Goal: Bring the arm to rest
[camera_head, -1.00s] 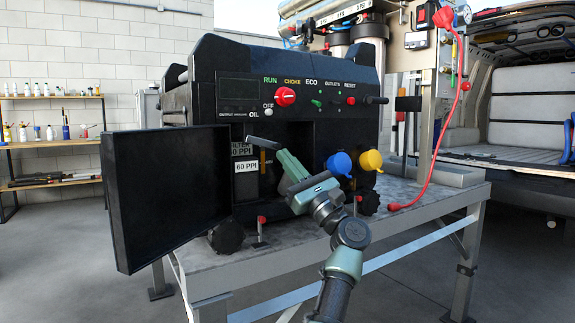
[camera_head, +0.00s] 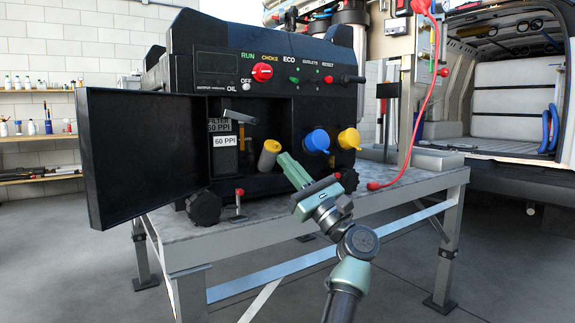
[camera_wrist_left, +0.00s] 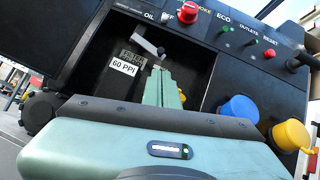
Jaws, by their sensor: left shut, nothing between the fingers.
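My left gripper (camera_head: 284,160) is shut and empty in front of the black generator-like unit (camera_head: 330,100). Its green fingers point up and left towards the open compartment. Beside the fingertips is a tan cylinder (camera_head: 268,154) with a yellowish end; I cannot tell whether they touch. In the left wrist view the shut fingers (camera_wrist_left: 160,72) point at the compartment, next to the 60 PPI label (camera_wrist_left: 123,66). That label (camera_head: 225,141) also shows in the head view. My right gripper is in neither view.
The unit's black door (camera_head: 135,160) stands open at left. A blue cap (camera_head: 317,140) and a yellow cap (camera_head: 349,138) are right of the fingers. A red-topped lever (camera_head: 238,198) stands on the metal table (camera_head: 185,228). A red cable (camera_head: 431,100) hangs at right. Floor in front is free.

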